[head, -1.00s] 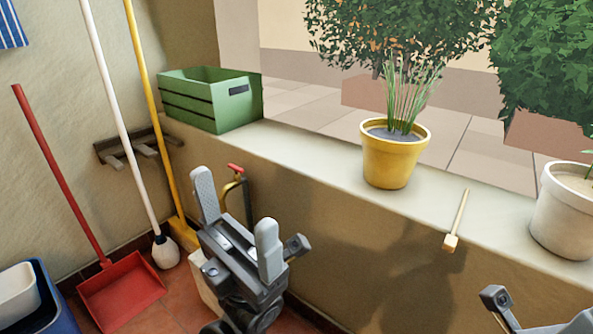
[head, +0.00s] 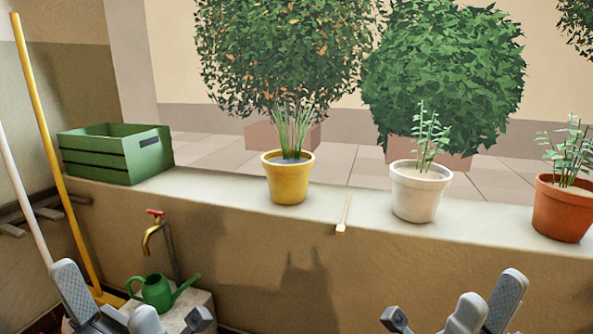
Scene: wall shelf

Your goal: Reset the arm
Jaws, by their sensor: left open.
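My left gripper (head: 106,290) is at the lower left of the head view, low in front of the wall. Its two grey fingers stand apart with nothing between them. My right gripper (head: 492,288) is at the lower right, below the ledge. Its two fingers also stand apart, with nothing seen between them. The lower parts of both grippers are cut off by the bottom edge.
A ledge (head: 230,194) bears a green crate (head: 115,155), a yellow pot (head: 288,183), a small brush (head: 343,215), a white pot (head: 416,195) and a terracotta pot (head: 560,212). A tap (head: 152,236) and green watering can (head: 157,291) are near my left gripper.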

